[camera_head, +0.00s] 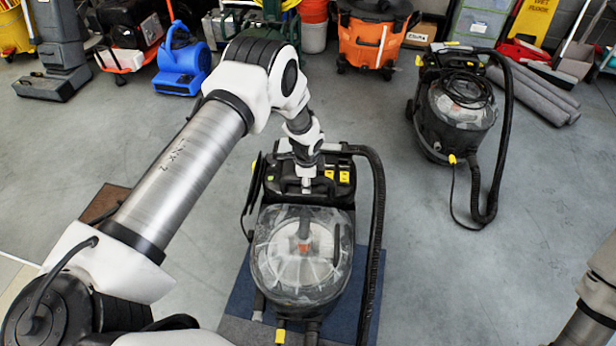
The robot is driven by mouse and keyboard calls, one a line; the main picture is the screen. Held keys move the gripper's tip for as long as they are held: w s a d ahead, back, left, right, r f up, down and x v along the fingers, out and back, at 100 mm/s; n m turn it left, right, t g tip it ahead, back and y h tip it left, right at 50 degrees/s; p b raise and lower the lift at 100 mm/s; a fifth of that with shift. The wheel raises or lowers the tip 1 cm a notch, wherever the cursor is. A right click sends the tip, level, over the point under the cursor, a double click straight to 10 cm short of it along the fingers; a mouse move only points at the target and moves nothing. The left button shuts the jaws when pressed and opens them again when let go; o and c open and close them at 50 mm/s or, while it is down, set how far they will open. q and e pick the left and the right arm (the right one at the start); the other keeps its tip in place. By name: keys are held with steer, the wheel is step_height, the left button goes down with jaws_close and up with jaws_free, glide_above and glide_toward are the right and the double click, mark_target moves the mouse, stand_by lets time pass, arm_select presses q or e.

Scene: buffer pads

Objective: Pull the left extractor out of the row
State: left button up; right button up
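A black extractor (300,255) with a clear domed tank stands in the middle, on blue carpet pads. Its black hose runs down its right side. A second black extractor (462,105) stands apart, farther back on the right, with its hose hanging on its right. My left gripper (306,184) reaches down to the top rear handle area of the middle extractor, beside its yellow tags. It looks in contact or very close; its fingers are too small and dark to tell whether they grip. My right arm shows only at the lower right edge, its gripper out of frame.
A blue air mover (183,62), an orange vacuum (374,40) and a grey machine (58,50) stand along the back. Grey rolls (540,90) lie at the right back. A brown pad (104,202) lies under my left arm. Grey floor is open on both sides.

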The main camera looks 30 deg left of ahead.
arm_select(q)
steer(key=shift+w, duration=0.15)
steer(key=shift+r, duration=0.3)
step_height(320, 180, up, 11)
steer(key=s, duration=0.2)
steer(key=shift+d+r, duration=0.15)
steer(key=shift+d, duration=0.25)
steer(key=shift+s, duration=0.1)
